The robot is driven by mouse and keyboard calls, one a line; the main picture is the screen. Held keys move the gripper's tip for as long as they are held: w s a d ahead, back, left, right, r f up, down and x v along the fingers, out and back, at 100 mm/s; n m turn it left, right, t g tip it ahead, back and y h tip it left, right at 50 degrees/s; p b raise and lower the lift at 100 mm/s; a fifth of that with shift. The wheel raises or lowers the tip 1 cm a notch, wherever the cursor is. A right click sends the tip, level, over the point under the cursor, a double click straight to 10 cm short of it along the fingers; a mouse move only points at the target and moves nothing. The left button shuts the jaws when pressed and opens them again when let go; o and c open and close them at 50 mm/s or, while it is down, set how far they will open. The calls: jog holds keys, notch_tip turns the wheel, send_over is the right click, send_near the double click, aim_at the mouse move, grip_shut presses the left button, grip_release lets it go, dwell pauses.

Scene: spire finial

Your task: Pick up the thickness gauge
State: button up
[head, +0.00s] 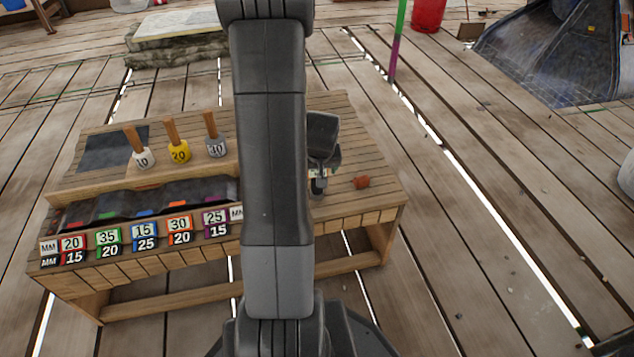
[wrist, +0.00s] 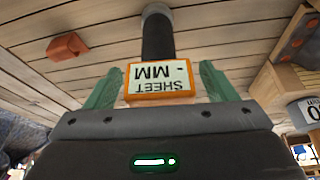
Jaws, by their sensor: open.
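The thickness gauge (wrist: 159,82) shows in the wrist view as an orange-framed block with a pale face reading "SHEET - MM", upside down in the picture. A dark cylinder (wrist: 157,38) with a grey end extends beyond it over the bench planks. My gripper (wrist: 161,68) is open, with one green finger to the left and one to the right of the gauge's face. Whether either finger touches it I cannot tell. In the head view my arm covers the middle of the bench, and I cannot make out the gauge there.
A small red-orange block (head: 361,182) lies on the wooden bench (head: 372,215) at the right; it also shows in the wrist view (wrist: 67,46). Left of my arm are several wooden-handled numbered tools, such as the yellow one (head: 179,152), and a bin row with number labels (head: 146,231).

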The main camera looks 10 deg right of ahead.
jog(key=shift+r, duration=0.1)
jog(key=c, duration=1.2)
